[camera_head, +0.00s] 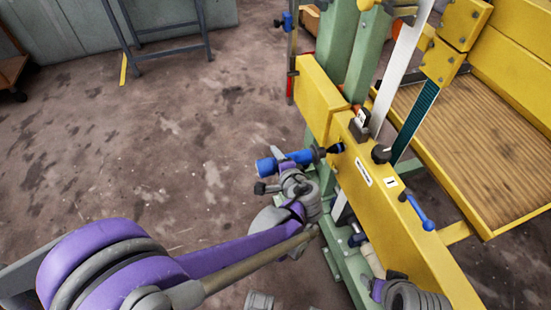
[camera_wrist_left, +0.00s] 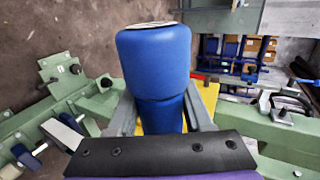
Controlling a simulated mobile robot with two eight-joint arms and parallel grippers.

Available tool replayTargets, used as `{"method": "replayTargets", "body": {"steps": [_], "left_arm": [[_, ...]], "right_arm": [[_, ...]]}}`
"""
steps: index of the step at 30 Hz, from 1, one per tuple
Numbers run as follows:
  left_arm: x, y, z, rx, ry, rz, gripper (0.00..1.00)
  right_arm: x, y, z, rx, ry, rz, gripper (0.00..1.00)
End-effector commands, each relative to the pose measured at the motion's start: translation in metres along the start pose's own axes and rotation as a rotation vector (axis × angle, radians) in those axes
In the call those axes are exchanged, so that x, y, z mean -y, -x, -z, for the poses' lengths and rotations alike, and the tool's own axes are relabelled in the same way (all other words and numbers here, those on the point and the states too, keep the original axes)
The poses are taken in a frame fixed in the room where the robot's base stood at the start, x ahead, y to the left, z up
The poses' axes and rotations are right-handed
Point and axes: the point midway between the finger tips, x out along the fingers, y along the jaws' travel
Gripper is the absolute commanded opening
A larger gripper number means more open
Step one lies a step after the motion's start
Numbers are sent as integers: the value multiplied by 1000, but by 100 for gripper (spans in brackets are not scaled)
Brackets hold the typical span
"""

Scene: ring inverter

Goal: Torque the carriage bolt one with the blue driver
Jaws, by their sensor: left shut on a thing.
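My left gripper (camera_head: 291,174) is shut on the blue driver (camera_head: 268,166). The driver lies roughly level, and its dark nose (camera_head: 335,148) points right, at the side of the yellow carriage beam (camera_head: 345,130). I cannot tell whether the nose touches a bolt; any bolt head there is hidden. In the left wrist view the driver's thick blue body (camera_wrist_left: 155,60) stands between the grey fingers (camera_wrist_left: 160,122) and hides its working end. A grey and purple part of my right arm (camera_head: 410,299) shows at the bottom; its fingers cannot be made out.
A black knob (camera_head: 381,154) and a blue handle (camera_head: 419,212) stick out of the yellow beam. Green posts (camera_head: 368,55) rise behind it. A ribbed brown platform (camera_head: 480,150) with yellow sides stands at right. The floor (camera_head: 150,140) at left is open.

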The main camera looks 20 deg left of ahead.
Motion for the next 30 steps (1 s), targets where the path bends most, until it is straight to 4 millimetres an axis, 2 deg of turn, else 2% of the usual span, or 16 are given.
{"method": "replayTargets", "body": {"steps": [30], "left_arm": [[1, 0, 14, -3, 1, 1, 0]], "right_arm": [[0, 0, 0, 0, 0, 0, 71]]}}
